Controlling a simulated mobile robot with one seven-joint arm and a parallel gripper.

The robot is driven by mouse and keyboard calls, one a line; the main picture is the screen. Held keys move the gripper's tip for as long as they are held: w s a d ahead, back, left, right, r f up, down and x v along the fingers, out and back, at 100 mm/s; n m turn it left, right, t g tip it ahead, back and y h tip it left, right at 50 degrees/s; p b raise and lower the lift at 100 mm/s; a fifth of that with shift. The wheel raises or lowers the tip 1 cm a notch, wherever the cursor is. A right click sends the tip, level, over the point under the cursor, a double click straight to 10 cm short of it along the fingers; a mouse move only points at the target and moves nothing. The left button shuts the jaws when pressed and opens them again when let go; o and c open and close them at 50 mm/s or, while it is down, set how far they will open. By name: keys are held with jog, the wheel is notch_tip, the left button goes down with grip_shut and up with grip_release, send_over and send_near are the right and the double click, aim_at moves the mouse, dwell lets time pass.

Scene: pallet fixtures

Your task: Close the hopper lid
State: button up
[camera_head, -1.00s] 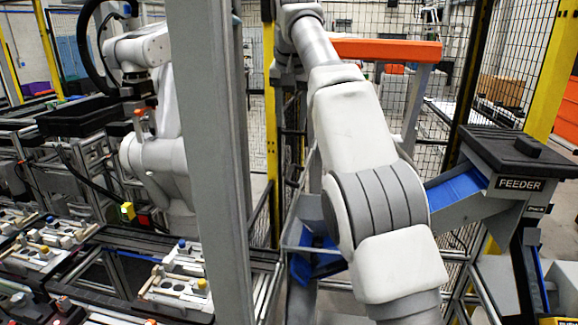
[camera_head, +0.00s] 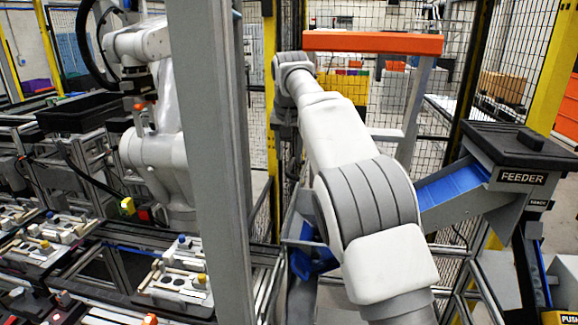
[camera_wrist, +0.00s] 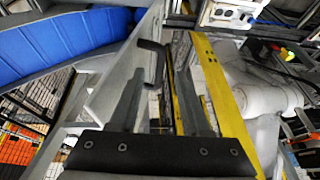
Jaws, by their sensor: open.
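The feeder (camera_head: 523,178) stands at the right of the head view, with a blue chute running down to its left. A dark lid-like top (camera_head: 490,147) with a raised block lies flat on it; I cannot tell whether this is the hopper lid. In the wrist view my gripper (camera_wrist: 160,80) is open, its two grey fingers apart. A dark bent handle (camera_wrist: 153,46) shows beyond and between the fingertips, beside a pale grey panel (camera_wrist: 112,84). I see no clear contact. My arm hides part of the area left of the feeder in the head view.
A blue chute (camera_wrist: 60,45) fills the wrist view's upper left. A grey post (camera_head: 212,160) stands left of my arm. An orange beam (camera_head: 372,43) crosses behind it. Another white robot arm (camera_head: 155,155) and fixture rows are at left. Mesh fencing stands behind.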

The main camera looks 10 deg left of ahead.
aim_at(289, 168)
jog(key=shift+x, duration=2.05)
jog(key=shift+c, duration=0.3)
grip_shut()
